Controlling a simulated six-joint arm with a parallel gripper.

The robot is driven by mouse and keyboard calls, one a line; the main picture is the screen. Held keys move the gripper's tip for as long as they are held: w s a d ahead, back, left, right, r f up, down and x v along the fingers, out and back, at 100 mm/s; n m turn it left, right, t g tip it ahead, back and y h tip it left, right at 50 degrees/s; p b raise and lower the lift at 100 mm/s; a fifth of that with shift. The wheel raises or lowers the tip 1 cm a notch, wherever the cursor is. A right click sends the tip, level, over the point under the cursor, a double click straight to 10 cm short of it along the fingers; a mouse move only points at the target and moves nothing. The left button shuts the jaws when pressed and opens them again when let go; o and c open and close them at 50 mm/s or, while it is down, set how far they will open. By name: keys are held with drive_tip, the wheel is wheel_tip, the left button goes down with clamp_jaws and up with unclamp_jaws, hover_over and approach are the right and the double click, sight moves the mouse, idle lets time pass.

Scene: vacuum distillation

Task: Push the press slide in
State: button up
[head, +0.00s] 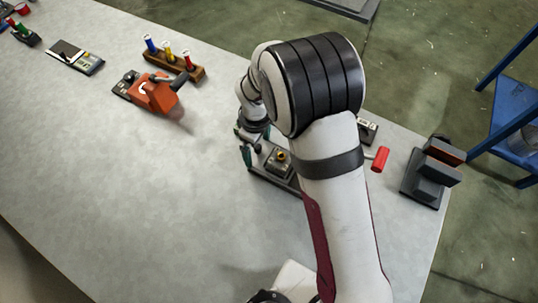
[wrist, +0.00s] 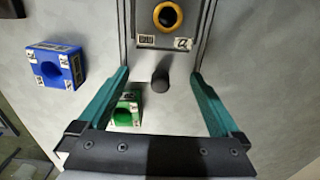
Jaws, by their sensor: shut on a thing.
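A grey device (wrist: 166,38) with a yellow ring around a dark centre and a small label shows at the top of the wrist view. It also shows in the head view (head: 280,157), partly behind my arm. A dark round knob (wrist: 160,80) sticks out at its near end. I take this device to be the press with its slide. My gripper (wrist: 161,75) has its teal fingers on either side of the knob, their tips at the device's near end, shut on the grey device. Exact finger contact is hard to see. In the head view my gripper (head: 246,148) is partly hidden by my arm.
A blue block (wrist: 55,66) and a green block (wrist: 127,108) are close by. In the head view an orange device (head: 155,95) and a vial rack (head: 175,62) stand left. A red handle (head: 380,158) and a dark clamp-like device (head: 430,170) are right. The front left table is clear.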

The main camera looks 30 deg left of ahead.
drive_tip(key=shift+d+f, duration=0.15)
drive_tip(key=shift+d, duration=1.95)
drive_tip(key=shift+d+f, duration=0.15)
drive_tip(key=shift+d, duration=1.95)
drive_tip(key=o, duration=0.7)
drive_tip(key=shift+c, duration=0.2)
drive_tip(key=shift+a+r, duration=0.15)
drive_tip(key=shift+r, duration=3.45)
